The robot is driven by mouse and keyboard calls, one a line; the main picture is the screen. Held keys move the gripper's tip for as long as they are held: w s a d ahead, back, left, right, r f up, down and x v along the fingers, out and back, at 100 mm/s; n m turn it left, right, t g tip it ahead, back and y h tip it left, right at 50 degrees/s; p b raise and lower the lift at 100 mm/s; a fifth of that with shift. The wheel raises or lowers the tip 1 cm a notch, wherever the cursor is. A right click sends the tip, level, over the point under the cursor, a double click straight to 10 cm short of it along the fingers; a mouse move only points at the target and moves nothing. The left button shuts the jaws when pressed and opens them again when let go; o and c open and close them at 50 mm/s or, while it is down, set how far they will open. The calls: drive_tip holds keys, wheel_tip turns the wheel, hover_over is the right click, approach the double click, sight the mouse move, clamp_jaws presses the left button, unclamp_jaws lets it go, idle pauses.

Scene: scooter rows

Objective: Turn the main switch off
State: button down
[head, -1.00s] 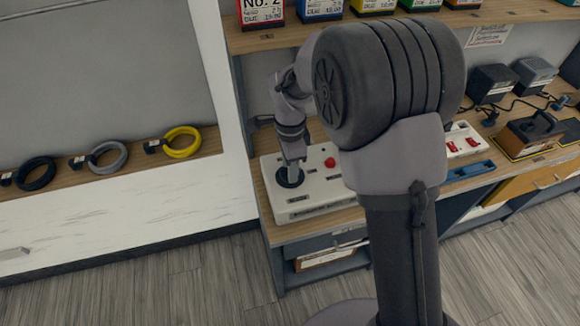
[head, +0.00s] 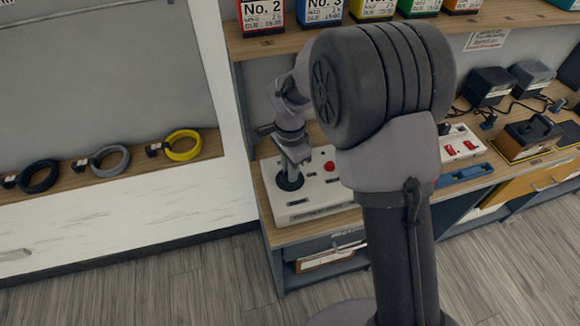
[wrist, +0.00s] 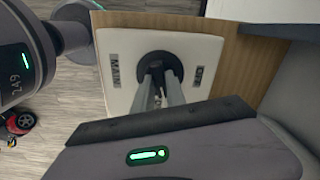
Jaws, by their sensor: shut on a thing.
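The main switch (head: 287,184) is a round black dial on the left part of a white control box (head: 326,195). In the wrist view the black dial (wrist: 160,60) lies on the white box top (wrist: 122,45), with a label reading MAIN on its left and a short label, hard to read, on its right. My gripper (head: 291,175) points down onto the dial. In the wrist view its two fingers (wrist: 160,76) are shut on the middle of the switch. The fingers hide part of the dial, and I cannot tell its setting.
A red button (head: 330,166) sits on the same box, right of the dial. A unit with red switches (head: 469,146), chargers (head: 488,86) and a battery (head: 531,136) stand farther right. A shelf with numbered boxes (head: 322,8) is above. Coiled cables (head: 183,145) lie at left.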

drive_tip(key=n+p, duration=0.3)
drive_tip(key=n, duration=0.4)
drive_tip(key=shift+r, duration=0.1)
drive_tip(key=n+p, duration=0.1)
drive_tip(key=n, duration=0.2)
drive_tip(key=shift+n+p, duration=0.3)
drive_tip(key=shift+n, duration=0.1)
drive_tip(key=shift+n+p, duration=0.65)
drive_tip(key=shift+n, duration=1.15)
drive_tip(key=c, duration=1.4)
unclamp_jaws()
drive_tip(key=shift+o, duration=0.2)
wheel_tip(320, 180, up, 17)
drive_tip(key=p, duration=0.5)
drive_tip(key=shift+r, duration=0.15)
